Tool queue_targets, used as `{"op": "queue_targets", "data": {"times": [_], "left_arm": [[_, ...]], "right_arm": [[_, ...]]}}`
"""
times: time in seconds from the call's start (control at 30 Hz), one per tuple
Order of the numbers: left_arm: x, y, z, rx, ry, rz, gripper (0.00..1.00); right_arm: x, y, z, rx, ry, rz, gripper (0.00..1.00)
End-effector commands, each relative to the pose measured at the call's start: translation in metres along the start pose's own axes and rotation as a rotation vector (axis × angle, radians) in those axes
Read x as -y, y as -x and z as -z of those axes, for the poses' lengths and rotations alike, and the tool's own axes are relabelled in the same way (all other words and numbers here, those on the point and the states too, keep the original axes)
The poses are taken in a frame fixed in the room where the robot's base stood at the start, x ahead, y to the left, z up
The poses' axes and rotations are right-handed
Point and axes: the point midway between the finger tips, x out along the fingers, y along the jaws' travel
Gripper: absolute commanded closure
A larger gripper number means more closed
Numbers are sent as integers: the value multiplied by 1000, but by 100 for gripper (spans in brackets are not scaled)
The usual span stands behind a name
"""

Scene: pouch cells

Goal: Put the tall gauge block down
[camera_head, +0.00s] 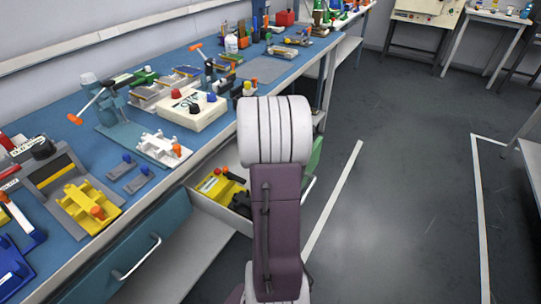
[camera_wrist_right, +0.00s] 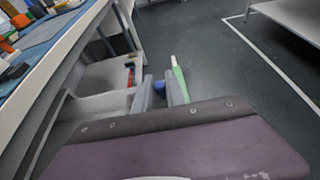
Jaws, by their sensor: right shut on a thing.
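My right gripper (camera_wrist_right: 160,92) shows in the right wrist view, its two grey fingers pointing away from the camera. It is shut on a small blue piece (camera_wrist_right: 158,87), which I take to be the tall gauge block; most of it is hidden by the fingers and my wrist. In the head view my right arm's white and purple links cover the gripper and what it holds. Two small grey blocks with blue knobs, one farther (camera_head: 122,166) and one nearer (camera_head: 139,180), lie on the blue bench top (camera_head: 85,245). My left gripper is not in view.
An open drawer (camera_head: 215,209) with a yellow tray (camera_head: 221,187) and black items juts out beside my arm. A white fixture (camera_head: 164,148), a yellow fixture (camera_head: 90,206) and a white box with knobs (camera_head: 192,110) crowd the bench. The floor to the right is clear.

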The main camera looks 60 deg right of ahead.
Motion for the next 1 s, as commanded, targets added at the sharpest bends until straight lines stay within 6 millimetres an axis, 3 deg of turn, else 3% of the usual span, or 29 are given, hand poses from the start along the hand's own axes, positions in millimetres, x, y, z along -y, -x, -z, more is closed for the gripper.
{"op": "queue_targets", "data": {"times": [0.1,0.3,0.5,0.73,1.0], "left_arm": [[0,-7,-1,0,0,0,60],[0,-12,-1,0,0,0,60],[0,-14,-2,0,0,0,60],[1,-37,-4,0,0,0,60],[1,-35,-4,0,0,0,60]], "right_arm": [[-30,-12,17,0,1,-3,100],[-61,-24,30,3,-2,0,100],[-64,-26,34,3,-2,2,100],[-63,-41,71,2,-1,2,100],[-64,-40,69,4,-2,1,100]]}}
